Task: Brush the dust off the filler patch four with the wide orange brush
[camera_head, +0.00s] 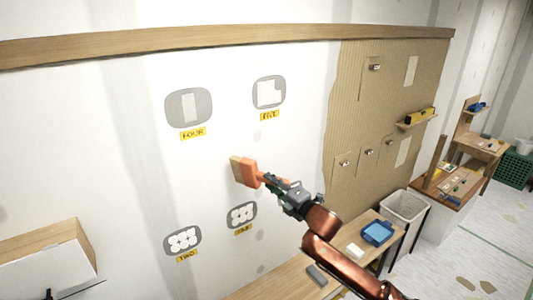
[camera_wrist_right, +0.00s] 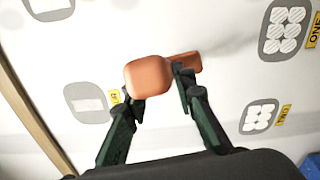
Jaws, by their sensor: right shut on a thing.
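Filler patch four (camera_head: 174,106) is a grey rounded patch with a pale upright rectangle on it, above a yellow FOUR label (camera_head: 193,133). In the right wrist view a grey patch with one pale rectangle (camera_wrist_right: 88,117) shows at the left, its label partly hidden. The wide orange brush (camera_head: 248,172) is in front of the wall, below and right of patch four and apart from it. Its pale bristles (camera_head: 236,169) point left. My right gripper (camera_head: 268,183) is shut on its handle, which also shows in the wrist view (camera_wrist_right: 150,78).
Patch five (camera_head: 269,92) is right of patch four; patches two (camera_head: 182,241) and one (camera_head: 241,215) are lower. A wooden rail (camera_head: 200,40) runs above. A white box with a wooden top (camera_head: 45,265) juts out lower left. A bench with a blue tray (camera_head: 378,233) stands lower right.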

